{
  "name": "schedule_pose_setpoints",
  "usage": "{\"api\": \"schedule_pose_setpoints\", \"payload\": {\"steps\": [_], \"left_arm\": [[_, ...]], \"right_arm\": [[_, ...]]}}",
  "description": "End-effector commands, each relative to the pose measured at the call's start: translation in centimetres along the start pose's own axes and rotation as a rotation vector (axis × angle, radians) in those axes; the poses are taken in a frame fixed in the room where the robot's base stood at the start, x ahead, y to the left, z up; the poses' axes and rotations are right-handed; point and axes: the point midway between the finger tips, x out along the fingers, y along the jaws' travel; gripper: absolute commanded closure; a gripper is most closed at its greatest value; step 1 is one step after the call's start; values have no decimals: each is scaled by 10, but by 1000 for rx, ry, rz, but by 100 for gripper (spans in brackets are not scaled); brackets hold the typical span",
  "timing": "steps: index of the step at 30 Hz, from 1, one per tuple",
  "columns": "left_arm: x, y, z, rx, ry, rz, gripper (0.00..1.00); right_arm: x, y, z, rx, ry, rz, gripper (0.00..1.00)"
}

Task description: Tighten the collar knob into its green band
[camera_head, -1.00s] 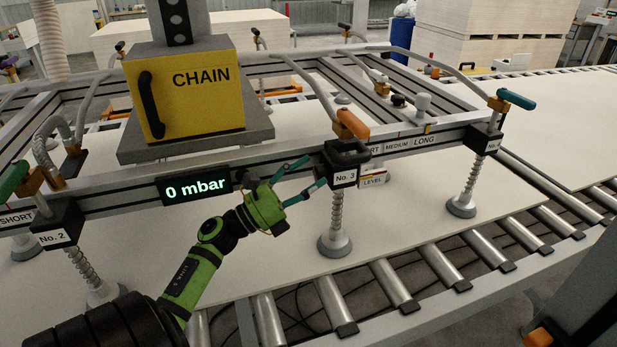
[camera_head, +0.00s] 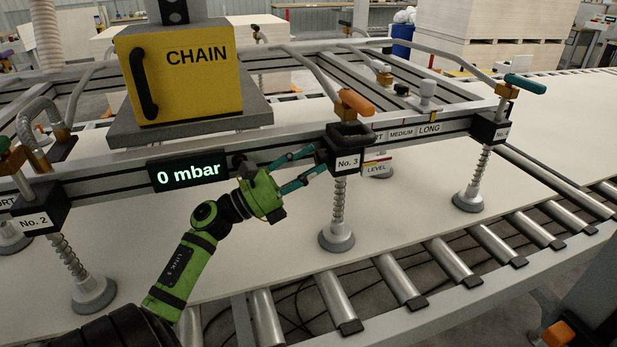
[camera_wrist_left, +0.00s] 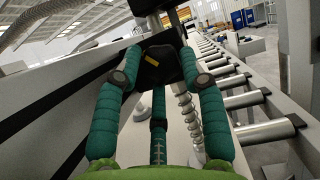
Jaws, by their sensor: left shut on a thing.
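The No. 3 clamp collar (camera_head: 345,150) is a black block on the front rail, above a spring-loaded suction cup (camera_head: 337,236). My left gripper (camera_head: 312,160) reaches it from the left, teal fingertips at its left side. In the left wrist view the fingers (camera_wrist_left: 160,78) are closed around the black collar knob (camera_wrist_left: 160,68), which has a yellow mark on its face. I cannot make out a green band or where the mark stands against one. My right gripper is not in view.
The rail carries SHORT, MEDIUM and LONG labels (camera_head: 402,133) and a display (camera_head: 187,173) reading 0 mbar. A yellow CHAIN box (camera_head: 185,85) stands behind. The cups stand over a pale board (camera_head: 260,250) on rollers (camera_head: 397,282). An orange handle (camera_head: 356,102) tops No. 3.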

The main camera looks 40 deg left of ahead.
Motion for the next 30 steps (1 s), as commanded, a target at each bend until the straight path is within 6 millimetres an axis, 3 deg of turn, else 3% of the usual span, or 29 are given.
{"api": "schedule_pose_setpoints", "payload": {"steps": [1, 6, 7, 8, 20, 23, 30], "left_arm": [[2, 0, 7, 8, -11, -1, 92], [2, 0, 8, 7, -13, 0, 92], [2, 0, 8, 7, -13, 0, 47], [2, 0, 8, 7, -12, 0, 38], [-3, 1, 3, 1, -4, 3, 38], [-16, 1, 2, 0, -3, 4, 38], [-66, 0, 3, 2, -3, 6, 38]], "right_arm": [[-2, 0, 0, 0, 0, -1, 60], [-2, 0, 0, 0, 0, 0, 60], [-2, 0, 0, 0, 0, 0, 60], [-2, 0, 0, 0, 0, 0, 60], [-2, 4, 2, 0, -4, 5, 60], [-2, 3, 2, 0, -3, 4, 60], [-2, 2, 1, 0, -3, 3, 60]]}}
